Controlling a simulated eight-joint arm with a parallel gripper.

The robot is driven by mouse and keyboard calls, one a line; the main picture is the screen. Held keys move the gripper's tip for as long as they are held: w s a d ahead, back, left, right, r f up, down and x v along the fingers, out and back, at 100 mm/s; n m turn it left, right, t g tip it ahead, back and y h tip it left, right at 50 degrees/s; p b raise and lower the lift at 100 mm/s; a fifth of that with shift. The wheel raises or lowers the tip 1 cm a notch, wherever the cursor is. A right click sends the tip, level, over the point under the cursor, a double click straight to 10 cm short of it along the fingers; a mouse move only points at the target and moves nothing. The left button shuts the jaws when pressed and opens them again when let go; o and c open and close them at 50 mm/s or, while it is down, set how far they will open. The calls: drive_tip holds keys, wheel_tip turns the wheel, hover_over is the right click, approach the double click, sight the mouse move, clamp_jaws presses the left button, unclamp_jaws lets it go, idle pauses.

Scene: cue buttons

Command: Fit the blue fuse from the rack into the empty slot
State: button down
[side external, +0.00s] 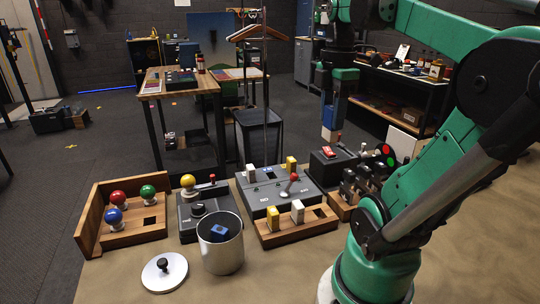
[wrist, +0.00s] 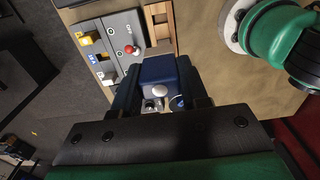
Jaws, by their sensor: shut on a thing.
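My gripper (side external: 331,104) is shut on the blue fuse (side external: 328,118) and holds it in the air above the back right of the table. In the wrist view, the blue fuse (wrist: 158,72) sits between the fingers with metal parts toward the camera. The grey panel (side external: 265,205) stands to the left of and below it, carrying a white fuse (side external: 250,173), a yellow fuse (side external: 291,163) and a lever with a red knob (side external: 293,177). A low blue patch (wrist: 95,58) lies between those fuses; I cannot tell its depth. The wooden rack (side external: 322,226) holds one yellow and one white fuse.
A black box with a red switch (side external: 326,150) stands below my gripper. A metal pot (side external: 221,250) with a blue cube inside, its lid (side external: 164,272), a yellow-knobbed box (side external: 190,225) and a wooden tray of coloured balls (side external: 125,238) occupy the left.

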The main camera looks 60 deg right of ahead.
drive_tip(key=shift+w+d+f, duration=1.2)
drive_tip(key=shift+w+f, duration=1.3)
drive_tip(key=shift+f, duration=0.05)
drive_tip(key=shift+w+d+f, duration=1.2)
drive_tip(key=shift+w+f, duration=1.3)
drive_tip(key=shift+w+d+f, duration=1.2)
drive_tip(key=shift+w+f, duration=1.3)
drive_tip(key=shift+f, duration=0.05)
drive_tip(key=shift+f, duration=1.6)
drive_tip(key=shift+c, duration=1.1)
unclamp_jaws()
drive_tip(key=shift+r, duration=0.1)
